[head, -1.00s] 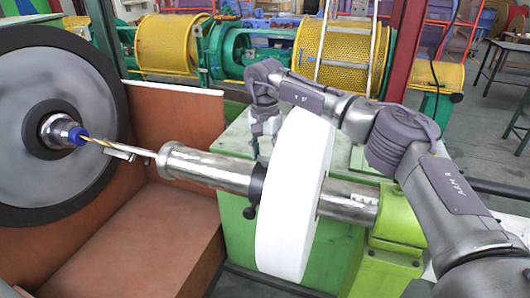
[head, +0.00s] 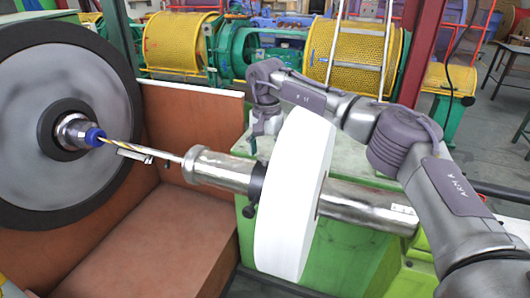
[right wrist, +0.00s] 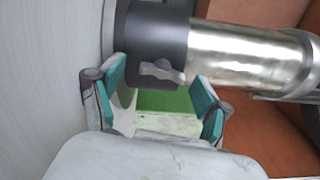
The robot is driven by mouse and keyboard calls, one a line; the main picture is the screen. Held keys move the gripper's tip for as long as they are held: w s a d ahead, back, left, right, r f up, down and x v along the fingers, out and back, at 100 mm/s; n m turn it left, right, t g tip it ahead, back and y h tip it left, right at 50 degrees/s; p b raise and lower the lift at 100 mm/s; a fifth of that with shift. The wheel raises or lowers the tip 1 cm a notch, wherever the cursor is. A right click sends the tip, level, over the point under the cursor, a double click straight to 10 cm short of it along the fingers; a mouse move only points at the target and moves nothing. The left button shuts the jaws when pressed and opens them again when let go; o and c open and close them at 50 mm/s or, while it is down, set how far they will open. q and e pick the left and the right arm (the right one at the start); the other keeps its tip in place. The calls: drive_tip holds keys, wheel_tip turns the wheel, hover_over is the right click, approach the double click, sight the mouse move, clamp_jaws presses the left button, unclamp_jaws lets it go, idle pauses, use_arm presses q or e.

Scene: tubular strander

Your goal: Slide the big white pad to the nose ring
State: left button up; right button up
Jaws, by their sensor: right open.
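The big white pad (head: 291,195) is a thick white disc standing upright around a steel tube. Its pale face also shows at the left of the right wrist view (right wrist: 45,85). A black collar (head: 257,183) with a small lever touches or nearly touches the pad's left side. The tube's left end has a raised metal rim (head: 190,165), which may be the nose ring; bare tube lies between it and the collar. My right gripper (head: 263,127) is behind the pad's upper left edge. Its teal fingers (right wrist: 161,80) are apart by the collar (right wrist: 150,45), holding nothing visible. My left gripper is out of view.
A thin rod (head: 125,145) runs from the tube to a blue-tipped spindle on the large grey wheel (head: 60,120). A brown wall (head: 190,120) stands behind the rod. A green stand (head: 340,250) lies below the pad. Yellow drums (head: 180,40) are at the back.

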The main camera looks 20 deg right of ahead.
drive_tip(key=shift+r, duration=0.4)
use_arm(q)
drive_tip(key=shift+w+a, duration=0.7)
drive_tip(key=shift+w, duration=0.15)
use_arm(e)
wheel_tip(320, 180, up, 11)
drive_tip(key=shift+r, duration=0.1)
drive_tip(key=shift+c, duration=0.3)
